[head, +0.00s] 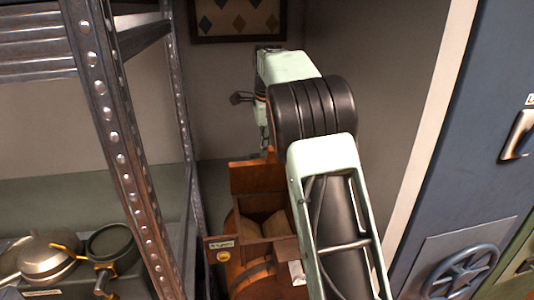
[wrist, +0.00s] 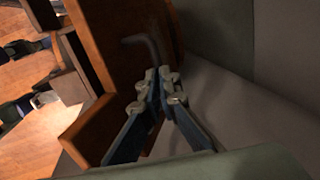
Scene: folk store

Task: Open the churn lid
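The wooden churn (head: 250,275) stands low in the middle of the head view, partly hidden by my arm. Its lid (head: 257,178) stands raised at the back of the opening, and pale wooden parts show inside. In the wrist view wooden panels of the churn (wrist: 92,130) fill the left and middle; I cannot tell which is the lid. My gripper (wrist: 162,78) has its fingertips together, close to a brown wooden face. A dark bent rod or shadow (wrist: 143,42) lies just beyond the tips; I cannot tell whether they touch it. My arm hides the churn's right side.
A metal shelf rack (head: 110,130) stands at the left, with metal pots (head: 50,258) on it. A blue door or cabinet (head: 460,190) with a wheel handle (head: 462,272) is at the right. A framed picture (head: 238,18) hangs on the back wall.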

